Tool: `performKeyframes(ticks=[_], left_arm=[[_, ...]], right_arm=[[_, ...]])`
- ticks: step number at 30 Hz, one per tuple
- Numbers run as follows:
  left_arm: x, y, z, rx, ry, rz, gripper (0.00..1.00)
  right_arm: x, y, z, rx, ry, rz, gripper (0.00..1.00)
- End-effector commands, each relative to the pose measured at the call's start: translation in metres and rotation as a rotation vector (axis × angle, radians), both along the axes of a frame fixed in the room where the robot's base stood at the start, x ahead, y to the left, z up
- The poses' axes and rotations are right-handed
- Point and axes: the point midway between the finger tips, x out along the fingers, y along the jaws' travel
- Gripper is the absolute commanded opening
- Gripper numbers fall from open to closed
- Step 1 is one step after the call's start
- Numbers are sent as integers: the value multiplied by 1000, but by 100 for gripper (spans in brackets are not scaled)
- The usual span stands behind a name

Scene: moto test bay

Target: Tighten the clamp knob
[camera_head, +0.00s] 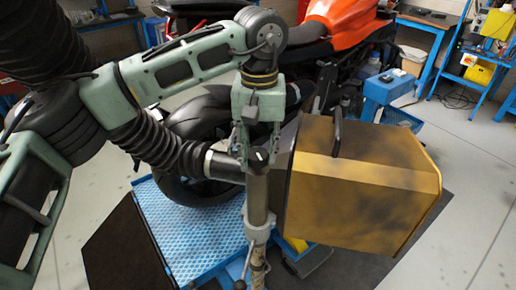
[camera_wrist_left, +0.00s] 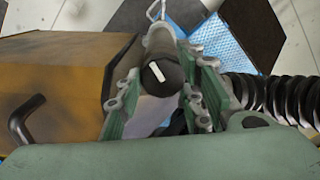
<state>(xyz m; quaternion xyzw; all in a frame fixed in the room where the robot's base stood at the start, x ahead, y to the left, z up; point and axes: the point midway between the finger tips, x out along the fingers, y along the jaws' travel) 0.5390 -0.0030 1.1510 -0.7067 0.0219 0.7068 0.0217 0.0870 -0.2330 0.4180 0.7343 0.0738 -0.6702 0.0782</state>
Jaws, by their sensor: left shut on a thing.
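The clamp knob (camera_head: 258,158) is a dark round cap with a white mark, at the top of an upright grey post (camera_head: 258,200) in the middle of the head view. In the left wrist view the knob (camera_wrist_left: 160,74) shows its white mark slightly tilted. My left gripper (camera_head: 258,148) comes down from above with its green fingers on both sides of the knob, shut on it. In the left wrist view the fingers (camera_wrist_left: 162,92) flank the knob; the exact contact is partly hidden. My right gripper is not in view.
A yellow-brown box (camera_head: 365,185) with a black handle stands close right of the post. A ribbed black hose (camera_head: 165,148) runs close on the left. An orange motorcycle (camera_head: 340,25) stands behind, above a blue platform (camera_head: 190,225). Open floor lies at the right.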

Motion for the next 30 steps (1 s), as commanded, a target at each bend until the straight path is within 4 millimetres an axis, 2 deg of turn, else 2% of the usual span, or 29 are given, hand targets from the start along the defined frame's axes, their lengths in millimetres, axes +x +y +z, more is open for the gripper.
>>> performKeyframes(ticks=[1, 12, 26, 27, 30], left_arm=[[2, -2, 5, -11, -13, -26, 8], [1, -2, 5, -11, -12, -155, 8], [0, -3, 5, -11, -11, -169, 8], [0, -3, 5, -11, -11, -169, 35], [0, -3, 4, -10, -10, -169, 44]], right_arm=[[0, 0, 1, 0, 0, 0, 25], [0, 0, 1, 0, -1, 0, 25], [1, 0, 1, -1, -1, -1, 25], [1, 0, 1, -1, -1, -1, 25], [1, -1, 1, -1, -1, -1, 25]])
